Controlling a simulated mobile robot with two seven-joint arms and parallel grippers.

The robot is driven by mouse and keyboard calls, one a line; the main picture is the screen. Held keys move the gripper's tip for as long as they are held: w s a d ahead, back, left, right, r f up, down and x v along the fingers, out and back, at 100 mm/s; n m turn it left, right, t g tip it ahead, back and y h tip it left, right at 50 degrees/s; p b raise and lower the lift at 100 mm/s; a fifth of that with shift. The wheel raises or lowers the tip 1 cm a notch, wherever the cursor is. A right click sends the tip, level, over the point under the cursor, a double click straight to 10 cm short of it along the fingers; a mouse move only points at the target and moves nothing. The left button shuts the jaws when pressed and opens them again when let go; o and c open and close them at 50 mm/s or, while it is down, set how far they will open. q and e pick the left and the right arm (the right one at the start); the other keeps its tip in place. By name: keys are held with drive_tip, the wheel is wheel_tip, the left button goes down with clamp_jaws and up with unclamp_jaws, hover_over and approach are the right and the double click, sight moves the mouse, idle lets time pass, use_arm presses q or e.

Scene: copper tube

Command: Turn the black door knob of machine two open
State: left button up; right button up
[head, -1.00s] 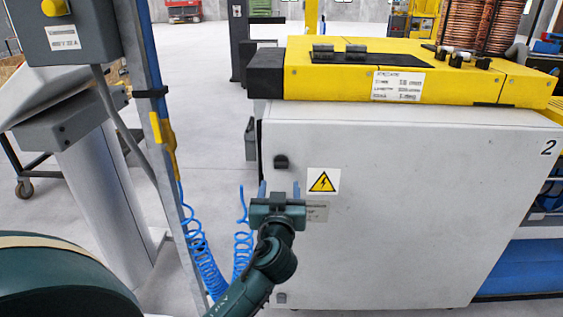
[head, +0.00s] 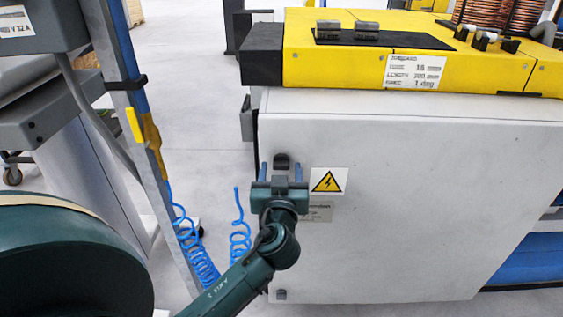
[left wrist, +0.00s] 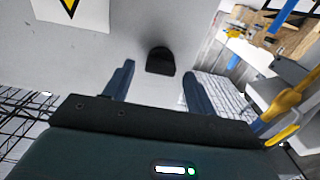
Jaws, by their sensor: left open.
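The black door knob (head: 282,161) sits near the upper left edge of the pale grey door (head: 400,200) of the machine. It also shows in the left wrist view (left wrist: 160,61), beyond my fingers and roughly midway between them. My left gripper (head: 280,170) is open, its two blue fingers pointing up toward the knob, one on each side of it in the head view. The fingers appear apart from the knob; the exact gap in depth is hard to tell. The door looks closed. My right gripper is not in view.
A yellow warning label (head: 328,181) is on the door right of the knob. A yellow machine top (head: 460,65) overhangs the door. A grey post (head: 125,110) with blue coiled hoses (head: 200,255) stands to the left. Open floor (head: 190,100) lies behind.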

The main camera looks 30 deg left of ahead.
use_arm(q)
drive_tip(key=shift+w+a, duration=0.1)
drive_tip(key=shift+w, duration=0.05)
drive_tip(key=shift+c, duration=0.6)
drive_tip(key=c, duration=0.9)
drive_tip(key=shift+o, duration=0.2)
